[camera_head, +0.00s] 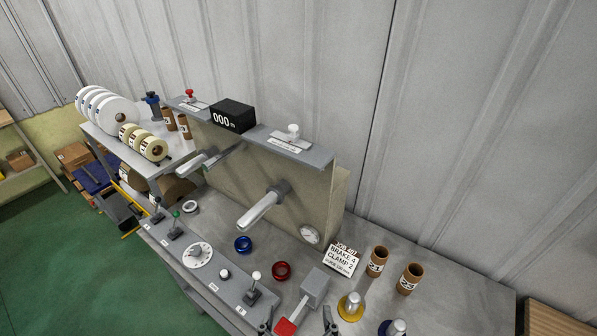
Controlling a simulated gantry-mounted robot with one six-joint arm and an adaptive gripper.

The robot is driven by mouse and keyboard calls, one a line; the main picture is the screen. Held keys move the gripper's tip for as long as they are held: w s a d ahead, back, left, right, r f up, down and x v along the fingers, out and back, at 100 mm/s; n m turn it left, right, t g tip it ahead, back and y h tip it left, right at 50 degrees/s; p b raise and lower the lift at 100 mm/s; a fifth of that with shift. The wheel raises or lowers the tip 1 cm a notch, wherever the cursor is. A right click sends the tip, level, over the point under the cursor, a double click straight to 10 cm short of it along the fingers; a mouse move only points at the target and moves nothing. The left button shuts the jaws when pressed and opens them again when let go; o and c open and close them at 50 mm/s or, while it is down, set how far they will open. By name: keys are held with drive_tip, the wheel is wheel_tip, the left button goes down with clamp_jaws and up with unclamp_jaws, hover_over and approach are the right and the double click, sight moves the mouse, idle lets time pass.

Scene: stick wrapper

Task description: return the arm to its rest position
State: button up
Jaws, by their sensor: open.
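My gripper (297,322) shows only at the bottom edge of the head view, as two dark fingertips set well apart. It is open, and I see nothing held between them. A grey block with a red paddle (286,327) lies around the space between the fingertips in the picture; I cannot tell whether they touch. The rest of my arm is out of view.
Cardboard tubes (411,279) stand at right. Bare bench lies further right.

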wheel_tip(320, 180, up, 21)
drive_tip(key=p, duration=1.8)
drive_tip(key=shift+r+p, duration=0.2)
drive_tip(key=shift+p, duration=0.2)
drive_tip(key=shift+d, duration=0.1)
